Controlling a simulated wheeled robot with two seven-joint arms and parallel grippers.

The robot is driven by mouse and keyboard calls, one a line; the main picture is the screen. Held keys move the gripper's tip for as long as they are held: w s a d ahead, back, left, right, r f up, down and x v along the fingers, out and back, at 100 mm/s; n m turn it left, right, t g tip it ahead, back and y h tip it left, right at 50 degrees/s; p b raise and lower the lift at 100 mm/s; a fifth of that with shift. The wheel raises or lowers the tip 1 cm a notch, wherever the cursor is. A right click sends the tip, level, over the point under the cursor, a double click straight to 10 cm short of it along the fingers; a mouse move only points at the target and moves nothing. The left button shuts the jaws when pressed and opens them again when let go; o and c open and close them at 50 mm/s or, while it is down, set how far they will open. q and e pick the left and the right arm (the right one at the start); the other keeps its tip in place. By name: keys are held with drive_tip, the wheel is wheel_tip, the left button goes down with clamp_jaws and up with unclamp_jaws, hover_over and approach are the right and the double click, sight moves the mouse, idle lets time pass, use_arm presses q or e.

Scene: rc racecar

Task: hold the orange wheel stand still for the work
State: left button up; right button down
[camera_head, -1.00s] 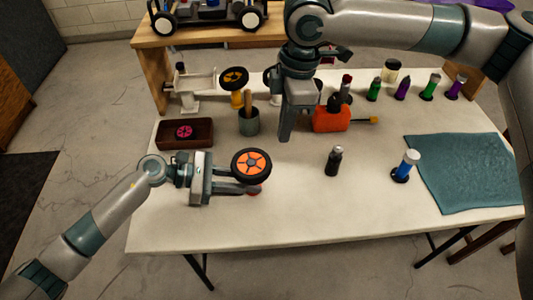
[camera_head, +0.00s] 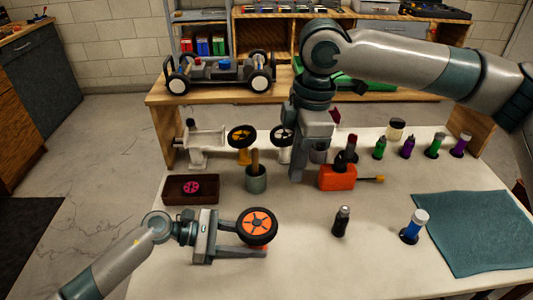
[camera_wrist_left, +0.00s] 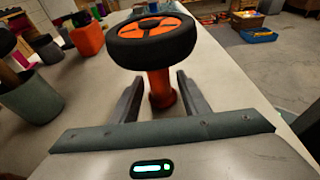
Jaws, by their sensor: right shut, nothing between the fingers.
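The orange wheel stand shows in the left wrist view (camera_wrist_left: 162,88) as a short orange post. A black tyre with an orange hub (camera_head: 257,226) sits on top and hides most of the stand in the head view. My left gripper (camera_head: 258,246) reaches in low from the left. Its fingers lie on either side of the post, with a gap clearly visible on the left side in the wrist view. My right gripper (camera_head: 296,176) points down, shut and empty, behind the wheel and left of an orange box-shaped holder (camera_head: 337,178).
A dark box with a pink wheel (camera_head: 192,188) and a grey cup (camera_head: 256,180) stand behind my left gripper. Several small bottles (camera_head: 408,147) line the right back.

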use_arm(q)
drive_tip(key=shift+a, duration=0.15)
drive_tip(key=v, duration=1.1)
drive_tip(key=shift+a+r, duration=0.15)
drive_tip(key=shift+a, duration=0.2)
drive_tip(key=shift+r, duration=0.1)
